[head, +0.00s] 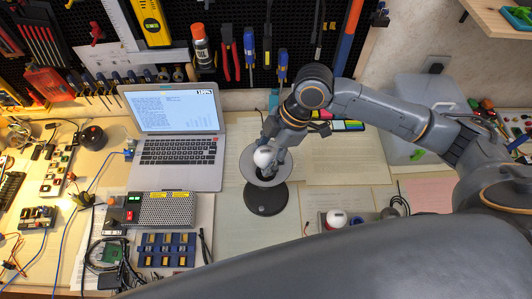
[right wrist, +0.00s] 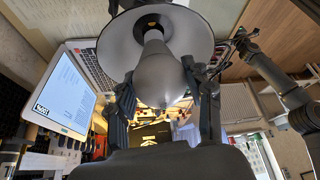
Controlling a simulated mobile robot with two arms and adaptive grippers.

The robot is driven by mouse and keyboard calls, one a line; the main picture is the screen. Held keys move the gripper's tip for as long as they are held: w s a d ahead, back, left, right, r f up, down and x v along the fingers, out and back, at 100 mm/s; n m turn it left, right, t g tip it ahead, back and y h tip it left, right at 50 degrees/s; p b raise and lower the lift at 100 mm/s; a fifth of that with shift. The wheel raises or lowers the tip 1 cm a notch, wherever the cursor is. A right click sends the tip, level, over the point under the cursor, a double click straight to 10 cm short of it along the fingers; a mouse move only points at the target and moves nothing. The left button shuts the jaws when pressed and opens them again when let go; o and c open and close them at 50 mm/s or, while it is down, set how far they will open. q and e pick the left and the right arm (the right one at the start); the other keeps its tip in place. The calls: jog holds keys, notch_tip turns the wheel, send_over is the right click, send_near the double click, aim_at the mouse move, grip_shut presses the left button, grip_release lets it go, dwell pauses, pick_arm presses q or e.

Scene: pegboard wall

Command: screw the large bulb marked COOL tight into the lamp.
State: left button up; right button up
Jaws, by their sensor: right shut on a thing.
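The desk lamp's round black base (head: 266,199) stands on the papers right of the laptop, with its grey dish-shaped shade (head: 250,166) opening upward. A large white bulb (head: 264,157) sits at the shade's mouth. In the right wrist view, the bulb (right wrist: 160,82) narrows toward the socket inside the shade (right wrist: 198,28); whether its thread is seated I cannot tell. My right gripper (head: 271,150) is shut on the bulb, and its fingers (right wrist: 163,95) lie on either side of it. No COOL marking can be read. My left gripper is out of view.
A white bulb with a red mark (head: 337,217) lies in a small tray at the front right. An open laptop (head: 178,150) is left of the lamp. A power supply box (head: 166,209) and cables crowd the front left. The pegboard with tools is behind.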

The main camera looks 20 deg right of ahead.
jog(key=shift+f+b, duration=0.3)
jog(key=shift+f, duration=0.55)
jog(key=o, duration=1.2)
jog(key=shift+c, duration=0.2)
